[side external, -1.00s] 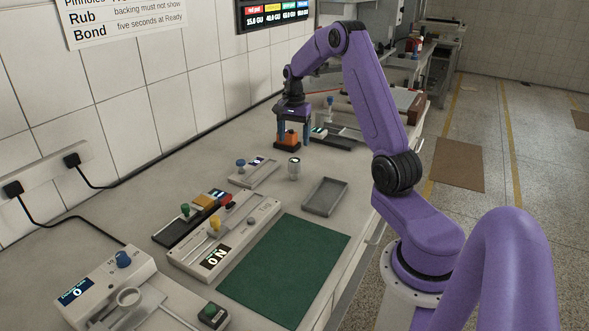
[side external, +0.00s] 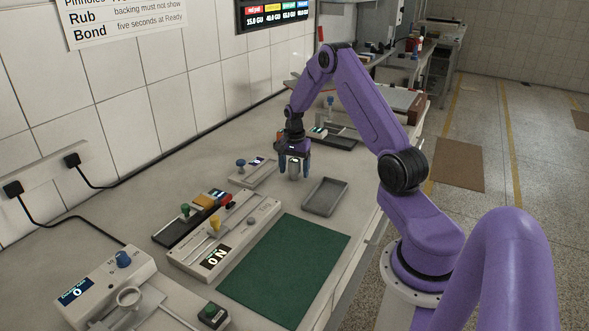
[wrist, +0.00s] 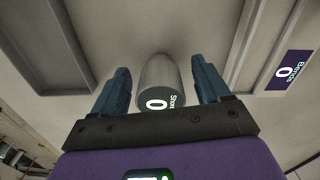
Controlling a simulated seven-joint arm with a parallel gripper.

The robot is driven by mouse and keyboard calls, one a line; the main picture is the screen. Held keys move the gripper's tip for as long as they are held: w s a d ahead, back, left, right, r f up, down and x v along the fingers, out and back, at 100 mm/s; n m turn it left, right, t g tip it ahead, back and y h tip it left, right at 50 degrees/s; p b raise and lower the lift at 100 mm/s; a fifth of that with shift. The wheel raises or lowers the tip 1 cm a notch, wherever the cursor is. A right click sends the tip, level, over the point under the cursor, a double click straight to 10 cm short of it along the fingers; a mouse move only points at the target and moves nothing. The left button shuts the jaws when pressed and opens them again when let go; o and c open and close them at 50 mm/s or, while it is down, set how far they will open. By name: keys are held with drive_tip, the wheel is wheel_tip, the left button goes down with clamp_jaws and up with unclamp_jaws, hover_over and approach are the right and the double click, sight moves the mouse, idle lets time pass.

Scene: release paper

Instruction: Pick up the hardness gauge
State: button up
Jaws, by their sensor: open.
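The hardness gauge is a small upright metal cylinder (wrist: 158,78) with a dark face reading "Shore" and 0. In the side external view the gauge (side external: 294,171) stands on the bench, partly hidden by my gripper (side external: 294,166). My gripper is low over it with its blue fingers on either side. In the wrist view my gripper (wrist: 159,68) is open, with the gauge between the fingers and a visible gap on each side.
A shallow grey tray (side external: 325,196) lies close to the right of the gauge. A device with a blue knob (side external: 241,164) stands close to the left; its display (wrist: 289,71) shows in the wrist view. A green mat (side external: 285,268) lies nearer the camera.

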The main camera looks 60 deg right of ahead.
sight(294, 161)
drive_tip(key=c, duration=1.3)
drive_tip(key=shift+o, duration=0.2)
drive_tip(key=shift+r, duration=0.5)
wheel_tip(294, 161, up, 2)
drive_tip(key=shift+r, duration=0.2)
drive_tip(key=s+a+r, duration=0.7)
drive_tip(key=s+r, duration=0.2)
drive_tip(key=s, duration=0.2)
drive_tip(key=shift+s+a+r, duration=0.25)
drive_tip(key=shift+s+a, duration=0.05)
drive_tip(key=shift+a, duration=0.1)
